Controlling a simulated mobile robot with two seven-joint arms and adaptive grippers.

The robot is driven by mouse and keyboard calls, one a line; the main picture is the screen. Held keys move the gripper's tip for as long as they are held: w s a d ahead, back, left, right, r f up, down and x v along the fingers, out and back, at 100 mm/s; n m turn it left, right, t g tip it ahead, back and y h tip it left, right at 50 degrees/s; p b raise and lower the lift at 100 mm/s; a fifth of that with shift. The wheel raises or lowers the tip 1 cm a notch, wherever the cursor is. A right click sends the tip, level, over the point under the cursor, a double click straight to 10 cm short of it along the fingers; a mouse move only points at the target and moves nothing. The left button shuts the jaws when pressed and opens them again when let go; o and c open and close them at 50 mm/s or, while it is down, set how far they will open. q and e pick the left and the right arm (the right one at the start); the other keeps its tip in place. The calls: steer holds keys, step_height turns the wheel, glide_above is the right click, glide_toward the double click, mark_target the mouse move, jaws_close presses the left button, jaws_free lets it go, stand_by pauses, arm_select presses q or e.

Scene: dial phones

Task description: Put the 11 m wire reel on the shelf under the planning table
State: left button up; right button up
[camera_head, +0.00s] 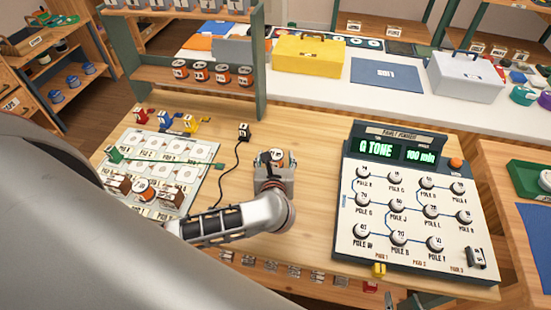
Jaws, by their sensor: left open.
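My left gripper (273,158) is over the middle of the wooden table (310,130), pointing away from the camera. Another orange reel (144,190) sits on the pale board at the left. Several orange and dark reels (201,71) stand in a row on the wooden rack behind; I cannot tell which is the 11 m one. Below the table's front edge is a row of small labelled items (293,270). My right gripper is out of view.
A large dial panel (412,205) with green displays takes up the right of the table. A black cable (236,165) runs from a small black block (244,131). Small coloured blocks (164,121) stand behind the pale board (165,150). Bare wood lies between rack and panel.

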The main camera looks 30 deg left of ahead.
arm_select(q)
steer(key=c, duration=1.4)
steer(key=shift+r, duration=0.1)
